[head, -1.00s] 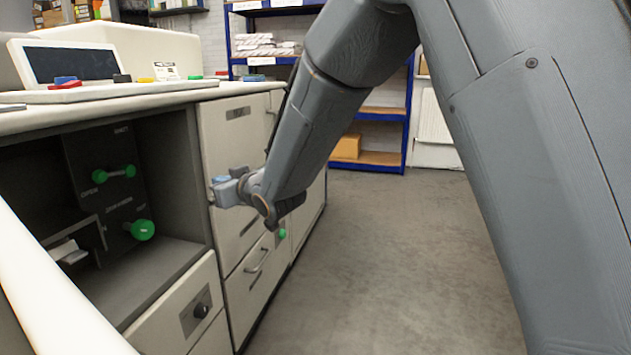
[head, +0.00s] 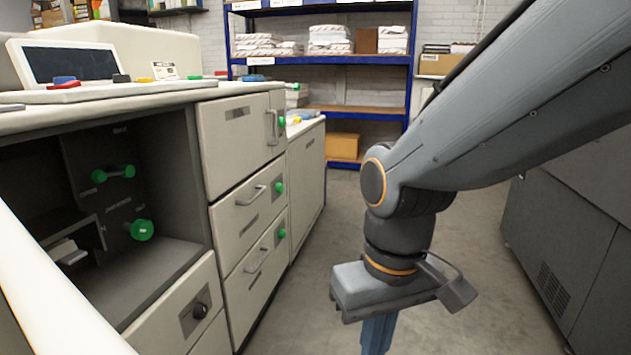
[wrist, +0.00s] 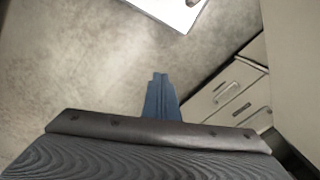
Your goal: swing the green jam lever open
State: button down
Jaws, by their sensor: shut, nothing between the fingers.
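The machine's open bay (head: 185,262) at the left holds two green controls on a dark inner panel. The upper one is a green lever (head: 114,173) lying roughly level, with a rounded knob at each end. The lower one is a thick green knob (head: 141,230) on a short stem. The small labels beside them are too blurred to read surely, so I cannot tell which is the jam lever. My gripper (head: 377,338) points down over the floor, well right of the bay and touching nothing. Its blue fingers (wrist: 160,82) are together and empty in the wrist view.
Cream drawers (head: 250,206) with handles and green buttons line the machine right of the bay. A cream cover edge (head: 50,290) crosses the lower left. A dark grey cabinet (head: 565,240) stands at the right. Blue shelves (head: 320,60) stand behind. The floor (head: 300,310) between is clear.

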jog(key=d+r+m+p, duration=0.3)
jog(key=d+r+p, duration=0.8)
jog(key=p, duration=1)
notch_tip(320, 180, up, 3)
jog(key=shift+s+d+f+m+h+p, duration=0.1)
jog(key=shift+s+d+m+h+p, duration=0.2)
jog(key=shift+s+m+p, duration=0.1)
jog(key=shift+a, duration=0.15)
